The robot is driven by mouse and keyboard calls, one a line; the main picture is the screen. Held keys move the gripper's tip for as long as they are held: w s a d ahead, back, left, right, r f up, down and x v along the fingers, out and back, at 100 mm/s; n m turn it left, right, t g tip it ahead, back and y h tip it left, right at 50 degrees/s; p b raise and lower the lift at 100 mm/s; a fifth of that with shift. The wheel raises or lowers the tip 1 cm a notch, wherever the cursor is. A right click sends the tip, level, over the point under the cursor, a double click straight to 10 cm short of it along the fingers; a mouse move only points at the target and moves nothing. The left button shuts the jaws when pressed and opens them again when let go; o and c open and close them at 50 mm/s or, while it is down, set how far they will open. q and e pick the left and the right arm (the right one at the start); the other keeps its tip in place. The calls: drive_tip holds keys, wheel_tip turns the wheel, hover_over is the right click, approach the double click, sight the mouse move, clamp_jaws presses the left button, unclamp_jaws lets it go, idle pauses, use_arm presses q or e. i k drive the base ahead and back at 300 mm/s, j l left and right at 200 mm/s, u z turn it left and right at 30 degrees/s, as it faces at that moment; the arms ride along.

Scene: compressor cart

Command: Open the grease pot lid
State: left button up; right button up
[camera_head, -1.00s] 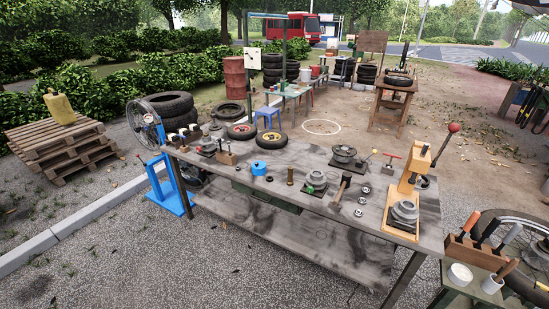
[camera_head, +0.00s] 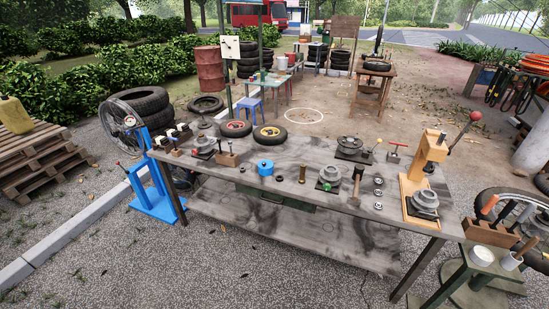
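A small round blue pot (camera_head: 265,167) stands upright on the grey workbench (camera_head: 232,190), left of its middle. It looks closed on top, with a small knob-like detail; it is too small to tell where a lid would part. A white tub (camera_head: 482,254) stands on a low green stand (camera_head: 452,270) at the lower right, with a pale top. I cannot tell for certain which of the two is the grease pot. Neither of my grippers shows in the head view.
Near the blue pot are a brass cylinder (camera_head: 302,174), a hammer (camera_head: 355,186) and a wooden block (camera_head: 227,158). An orange press (camera_head: 424,170) stands at the bench's right end. A blue stand (camera_head: 157,190) is at its left. The gravel before the bench is clear.

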sight(265, 164)
drive_tip(key=j+z, duration=0.35)
drive_tip(key=j, duration=0.6)
drive_tip(key=j+z, duration=0.3)
drive_tip(key=j, duration=0.65)
drive_tip(key=k, duration=0.05)
